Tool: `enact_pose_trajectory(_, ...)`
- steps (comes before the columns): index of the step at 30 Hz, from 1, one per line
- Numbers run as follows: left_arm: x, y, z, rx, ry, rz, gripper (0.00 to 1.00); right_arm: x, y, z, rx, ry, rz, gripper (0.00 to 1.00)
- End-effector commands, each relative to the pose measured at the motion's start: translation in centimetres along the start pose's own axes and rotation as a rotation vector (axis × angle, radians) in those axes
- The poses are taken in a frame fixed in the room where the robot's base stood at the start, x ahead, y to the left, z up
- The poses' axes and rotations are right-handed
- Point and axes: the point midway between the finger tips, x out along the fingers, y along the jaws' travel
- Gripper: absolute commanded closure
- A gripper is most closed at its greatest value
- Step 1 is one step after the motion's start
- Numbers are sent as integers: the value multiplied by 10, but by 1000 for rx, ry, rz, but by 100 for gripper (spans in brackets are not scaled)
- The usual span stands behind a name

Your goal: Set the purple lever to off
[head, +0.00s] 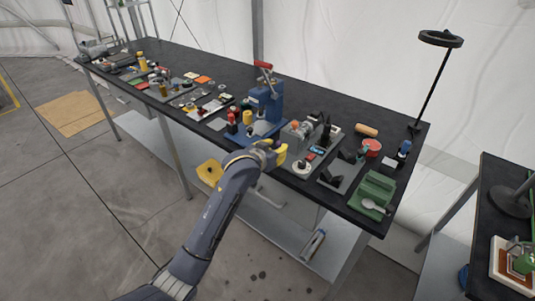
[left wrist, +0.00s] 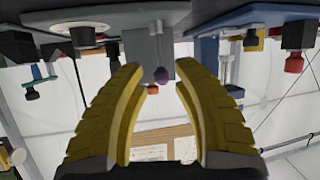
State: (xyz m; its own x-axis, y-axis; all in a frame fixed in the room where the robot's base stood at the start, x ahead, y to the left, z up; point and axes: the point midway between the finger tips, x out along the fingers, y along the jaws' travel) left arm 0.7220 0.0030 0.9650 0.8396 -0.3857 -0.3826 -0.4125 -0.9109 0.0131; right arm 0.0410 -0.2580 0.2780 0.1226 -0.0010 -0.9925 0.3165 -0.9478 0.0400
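The lever's setting is not readable. My right gripper is not in view.
The long black bench (head: 205,58) is crowded with small parts. A blue press (head: 264,105) with a red handle stands behind my left gripper. A green tray (head: 372,193) lies toward the right end, and a lamp (head: 438,40) stands behind. The floor in front is open.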

Motion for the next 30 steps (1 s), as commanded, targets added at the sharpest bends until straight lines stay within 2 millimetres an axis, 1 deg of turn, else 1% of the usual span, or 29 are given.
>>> enact_pose_trajectory(1,-9,0,0,1,1,0,71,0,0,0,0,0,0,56)
enact_pose_trajectory(6,-36,1,0,0,2,1,71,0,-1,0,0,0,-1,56)
enact_pose_trajectory(12,-62,0,0,0,1,1,71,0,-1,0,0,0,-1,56)
enact_pose_trajectory(15,-70,0,0,0,0,0,71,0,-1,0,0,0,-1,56)
enact_pose_trajectory(21,-78,0,1,1,-1,0,71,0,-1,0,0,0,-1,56)
enact_pose_trajectory(30,-79,1,0,1,-1,1,71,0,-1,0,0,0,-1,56)
